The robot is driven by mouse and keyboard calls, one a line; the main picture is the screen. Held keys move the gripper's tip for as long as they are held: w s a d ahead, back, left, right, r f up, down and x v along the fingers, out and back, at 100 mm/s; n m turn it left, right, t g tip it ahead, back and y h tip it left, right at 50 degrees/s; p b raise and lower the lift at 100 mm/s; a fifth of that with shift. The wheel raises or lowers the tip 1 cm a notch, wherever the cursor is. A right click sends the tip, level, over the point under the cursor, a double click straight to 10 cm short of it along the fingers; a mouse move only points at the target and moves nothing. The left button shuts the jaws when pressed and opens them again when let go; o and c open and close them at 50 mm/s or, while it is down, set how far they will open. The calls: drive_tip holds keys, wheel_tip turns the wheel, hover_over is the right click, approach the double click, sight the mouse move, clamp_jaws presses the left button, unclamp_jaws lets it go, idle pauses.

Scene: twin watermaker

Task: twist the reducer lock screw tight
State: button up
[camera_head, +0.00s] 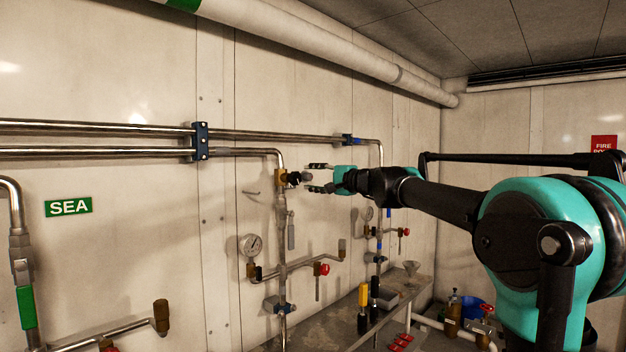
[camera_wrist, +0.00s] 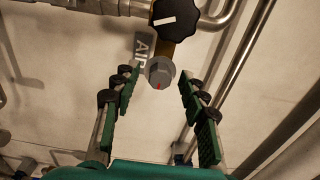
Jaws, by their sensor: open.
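The reducer is a brass body (camera_head: 281,182) on a vertical steel pipe in the head view, with a dark knob (camera_head: 294,178) facing my gripper. In the wrist view its black knob with a white mark (camera_wrist: 176,16) is at the top. Below that, a grey hex-shaped head with a small red mark (camera_wrist: 160,71) appears to be the lock screw. My gripper (camera_head: 318,178) is open and empty, pointing left at the reducer. In the wrist view the green finger pads (camera_wrist: 158,90) stand on both sides of the screw head, with visible gaps. I cannot tell the depth gap.
A pressure gauge (camera_head: 251,245) and a red-handled valve (camera_head: 321,269) sit below on the pipework. A bench (camera_head: 333,325) with screwdrivers and a tray stands under it. A diagonal steel pipe (camera_wrist: 222,75) runs to the right in the wrist view.

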drive_tip(key=v, duration=1.2)
drive_tip(key=s+d+f+n+g+h, duration=0.15)
drive_tip(key=s+f, duration=0.25)
drive_tip(key=f, duration=0.7)
drive_tip(key=s+d+f+n+g+h, duration=0.1)
drive_tip(key=s+f+n+g+h, duration=0.2)
drive_tip(key=f, duration=0.8)
drive_tip(key=s+d+f+n+h, duration=0.15)
drive_tip(key=s+f, duration=0.35)
drive_tip(key=f, duration=0.7)
drive_tip(key=s+d+f+n+g+h, duration=0.1)
drive_tip(key=s+d+f+h, duration=0.3)
drive_tip(key=s+d+f, duration=0.3)
drive_tip(key=s+d+f+g+h, duration=0.1)
drive_tip(key=s+d+f+h, duration=0.3)
drive_tip(key=s+d+f, duration=0.3)
drive_tip(key=s+f, duration=0.3)
drive_tip(key=f, duration=0.4)
drive_tip(key=shift+s+d+f+n, duration=0.2)
drive_tip(key=shift+s+f+n, duration=0.1)
drive_tip(key=shift+s+n, duration=0.1)
